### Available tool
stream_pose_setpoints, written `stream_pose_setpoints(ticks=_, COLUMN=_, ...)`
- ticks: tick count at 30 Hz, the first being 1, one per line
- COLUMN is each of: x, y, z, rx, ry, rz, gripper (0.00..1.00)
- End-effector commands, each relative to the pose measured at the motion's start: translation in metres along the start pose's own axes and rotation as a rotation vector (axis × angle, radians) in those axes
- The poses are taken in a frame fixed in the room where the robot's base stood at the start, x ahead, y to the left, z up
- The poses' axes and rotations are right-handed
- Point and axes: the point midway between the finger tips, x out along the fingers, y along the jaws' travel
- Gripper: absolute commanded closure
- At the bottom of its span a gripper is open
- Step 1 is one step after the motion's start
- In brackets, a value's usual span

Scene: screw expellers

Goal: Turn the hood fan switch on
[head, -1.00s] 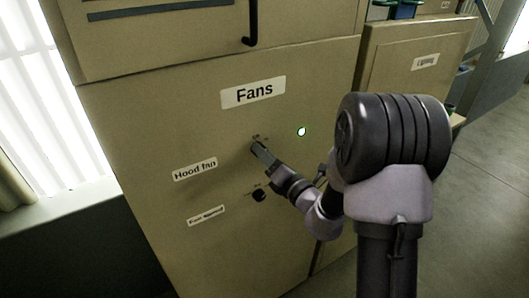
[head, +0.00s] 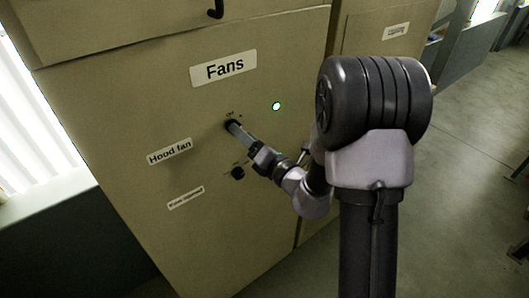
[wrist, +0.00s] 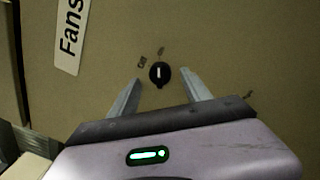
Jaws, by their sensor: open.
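The hood fan switch (wrist: 159,74) is a small round black knob with a white mark, on the tan cabinet panel. The mark points straight up in the wrist view, with small printed lettering beside the knob. My gripper (wrist: 161,77) is open, with one finger on each side of the knob and a gap to it on both sides.
A second black knob (head: 238,173) sits below, with another white label (head: 185,197) to its left. A "Fans" label (head: 223,68) is above and a lit green lamp (head: 276,106) is to the right. Open floor lies at right.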

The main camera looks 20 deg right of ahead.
Motion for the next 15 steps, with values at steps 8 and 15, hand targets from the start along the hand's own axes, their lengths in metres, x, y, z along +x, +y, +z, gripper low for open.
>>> stream_pose_setpoints(ticks=8, x=-0.093, y=0.007, z=0.008, rx=0.012, ry=-0.001, rz=-0.012, gripper=0.44)
stream_pose_setpoints(ticks=15, x=-0.114, y=0.007, z=0.007, rx=0.005, ry=0.006, rz=-0.005, gripper=0.44)
